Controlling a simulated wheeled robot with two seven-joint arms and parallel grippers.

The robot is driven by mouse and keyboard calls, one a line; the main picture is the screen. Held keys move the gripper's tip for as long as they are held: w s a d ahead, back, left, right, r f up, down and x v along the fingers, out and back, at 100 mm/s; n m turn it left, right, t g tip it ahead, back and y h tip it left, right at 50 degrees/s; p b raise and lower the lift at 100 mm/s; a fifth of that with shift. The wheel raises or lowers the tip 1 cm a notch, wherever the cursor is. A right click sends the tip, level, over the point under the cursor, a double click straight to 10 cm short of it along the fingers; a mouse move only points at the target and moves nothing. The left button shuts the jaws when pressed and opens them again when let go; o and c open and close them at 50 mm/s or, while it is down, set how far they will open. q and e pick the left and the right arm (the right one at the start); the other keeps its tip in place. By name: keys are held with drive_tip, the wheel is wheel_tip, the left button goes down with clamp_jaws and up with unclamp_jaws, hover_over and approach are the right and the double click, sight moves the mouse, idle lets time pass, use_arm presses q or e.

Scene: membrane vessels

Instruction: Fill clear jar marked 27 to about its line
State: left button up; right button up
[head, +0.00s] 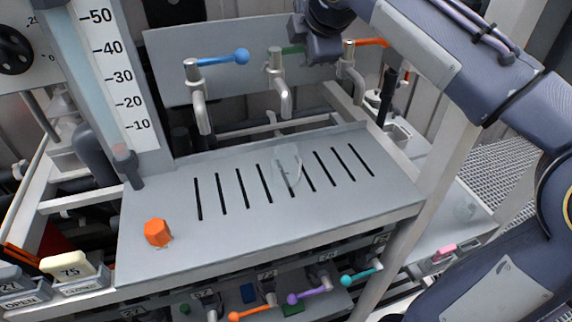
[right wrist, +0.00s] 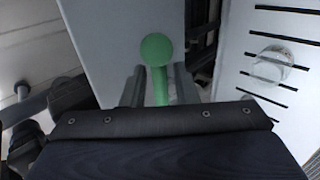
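A clear jar (head: 288,172) stands on the slotted grey tray (head: 350,195), below the green-handled tap's spout in the picture. Its mark and any liquid in it cannot be made out. The jar also shows in the right wrist view (right wrist: 270,66). The green tap (head: 276,68) has its handle mostly hidden by my right gripper (head: 314,48). In the right wrist view, the green lever (right wrist: 159,85) with its round knob lies between my right fingers (right wrist: 160,88), with gaps on both sides. My left gripper is not in view.
Taps with a blue handle (head: 222,58) and an orange handle (head: 368,42) flank the green one. A tall scale (head: 112,75) stands left. An orange hexagonal piece (head: 157,232) sits on the tray. Smaller coloured valves (head: 250,312) lie below; cards read 27 OPEN and 75 CLOSED.

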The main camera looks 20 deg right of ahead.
clamp_jaws()
drive_tip(key=shift+s+a+m+g+h+p, duration=0.15)
drive_tip(key=shift+s+m+g+h+p, duration=0.2)
drive_tip(key=shift+m+h, duration=0.6)
drive_tip(key=shift+s+a+m+g+h+p, duration=0.25)
drive_tip(key=shift+s+m+h, duration=0.35)
drive_tip(key=shift+m, duration=0.5)
drive_tip(key=shift+s+a+m+g+h+p, duration=0.15)
drive_tip(key=shift+s+m+h+p, duration=0.25)
drive_tip(key=shift+m+h, duration=0.55)
drive_tip(key=shift+d, duration=0.1)
idle(4.5)
